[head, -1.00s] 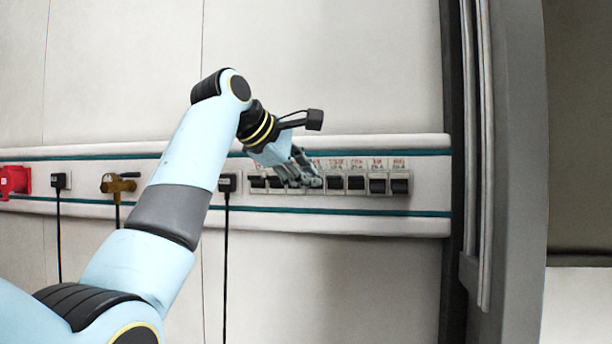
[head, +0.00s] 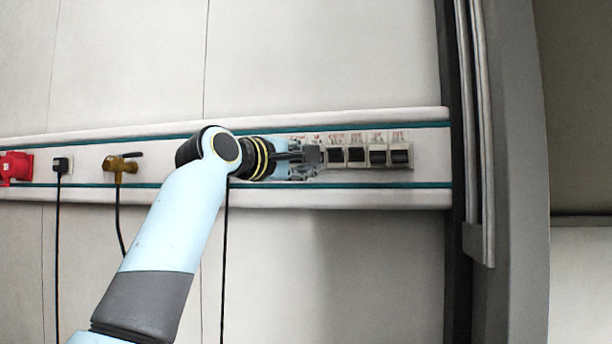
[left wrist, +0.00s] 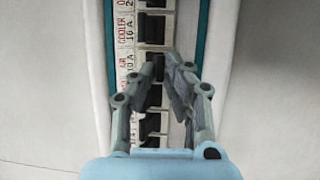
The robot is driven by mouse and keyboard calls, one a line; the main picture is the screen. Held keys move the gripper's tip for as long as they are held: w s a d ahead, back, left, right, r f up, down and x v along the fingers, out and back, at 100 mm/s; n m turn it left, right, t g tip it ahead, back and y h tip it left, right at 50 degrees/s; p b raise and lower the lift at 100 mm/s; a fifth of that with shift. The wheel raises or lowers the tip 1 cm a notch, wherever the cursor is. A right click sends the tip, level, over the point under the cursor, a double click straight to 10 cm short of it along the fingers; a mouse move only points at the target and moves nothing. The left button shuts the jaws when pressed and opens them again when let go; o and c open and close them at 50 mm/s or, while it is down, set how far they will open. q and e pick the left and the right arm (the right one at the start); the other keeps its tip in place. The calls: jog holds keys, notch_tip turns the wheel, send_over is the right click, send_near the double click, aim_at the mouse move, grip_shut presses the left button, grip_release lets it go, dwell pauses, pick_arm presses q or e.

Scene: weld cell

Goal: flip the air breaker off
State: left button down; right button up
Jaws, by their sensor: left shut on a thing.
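The air breaker (left wrist: 158,67) is a dark lever in a vertical row in the left wrist view, beside a label that reads AIR and 10 A. My left gripper (left wrist: 164,72) is at this lever, its grey fingers on either side of it and shut on it. The fingers hide part of the lever, so I cannot tell its on or off position. In the head view my left gripper (head: 308,158) lies along the breaker row and covers its left part, the air breaker included. My right gripper is not in view.
Other black breakers (head: 356,154) continue to the right on the wall rail (head: 430,140). The cooler breaker (left wrist: 151,30) is just above in the left wrist view. A brass valve (head: 120,166), a black plug (head: 61,164) and a red socket (head: 15,167) are farther left.

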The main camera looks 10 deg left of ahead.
pick_arm(q)
jog(key=shift+w+f+m+t+h+b, duration=0.1)
jog(key=shift+f+m+t+h+b, duration=0.55)
jog(key=shift+b, duration=0.75)
jog(key=shift+r+n, duration=0.15)
jog(key=shift+n, duration=0.1)
jog(key=c, duration=1.4)
grip_release()
jog(key=shift+r, duration=0.1)
jog(key=shift+t, duration=0.25)
jog(key=v, duration=1.2)
